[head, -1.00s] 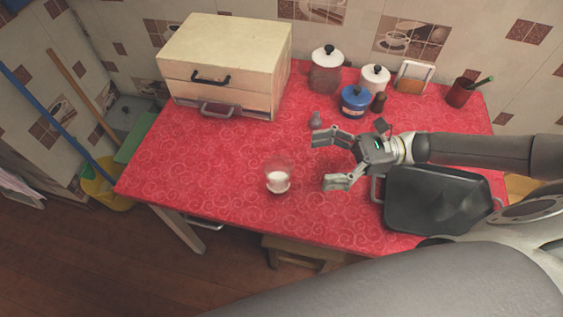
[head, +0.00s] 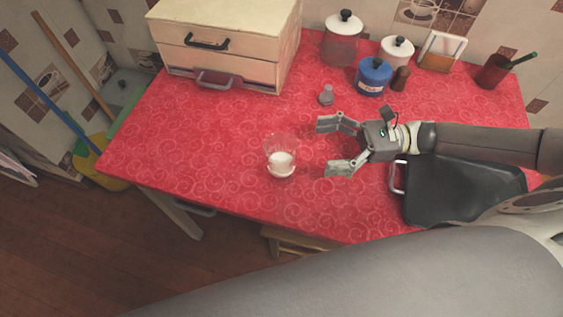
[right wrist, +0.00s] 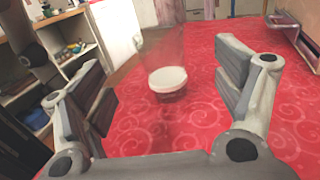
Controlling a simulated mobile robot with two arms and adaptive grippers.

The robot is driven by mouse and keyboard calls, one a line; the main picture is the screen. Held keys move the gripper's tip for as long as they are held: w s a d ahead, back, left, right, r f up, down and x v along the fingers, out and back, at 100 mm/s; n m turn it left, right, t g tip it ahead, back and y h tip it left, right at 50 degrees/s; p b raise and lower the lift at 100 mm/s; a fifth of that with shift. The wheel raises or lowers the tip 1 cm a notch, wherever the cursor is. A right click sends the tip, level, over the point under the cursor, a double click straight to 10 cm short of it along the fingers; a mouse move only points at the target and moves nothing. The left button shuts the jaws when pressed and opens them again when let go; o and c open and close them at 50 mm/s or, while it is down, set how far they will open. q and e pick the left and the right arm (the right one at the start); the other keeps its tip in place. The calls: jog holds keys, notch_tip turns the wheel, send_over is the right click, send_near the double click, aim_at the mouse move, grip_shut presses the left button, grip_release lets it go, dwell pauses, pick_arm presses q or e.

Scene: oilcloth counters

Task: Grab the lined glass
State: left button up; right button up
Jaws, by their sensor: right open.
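The glass (head: 281,158) is clear with a white lower part, and stands upright on the red table near its front edge. My right gripper (head: 338,146) is open and empty, to the right of the glass in the head view, with its fingers pointing left toward it and a gap between. In the right wrist view the glass (right wrist: 167,80) stands ahead, between the two spread fingers (right wrist: 160,92) in the picture and beyond their tips. Lines on the glass are too faint to make out. My left gripper is not in view.
A black tray (head: 455,190) lies under my right arm. A small grey shaker (head: 326,95), a blue jar (head: 373,78) and a brown shaker (head: 400,79) stand behind the gripper. A wooden drawer box (head: 225,45) is at the back left. The table left of the glass is clear.

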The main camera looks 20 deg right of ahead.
jog(key=p, duration=0.1)
send_near(266, 150)
jog(key=shift+r+x, duration=0.2)
jog(key=shift+x, duration=0.9)
jog(key=p+x, duration=0.1)
jog(key=x, duration=0.4)
jog(key=shift+s, duration=0.15)
jog(key=shift+d+f, duration=0.1)
jog(key=c, duration=1.1)
jog(key=shift+c, duration=1.1)
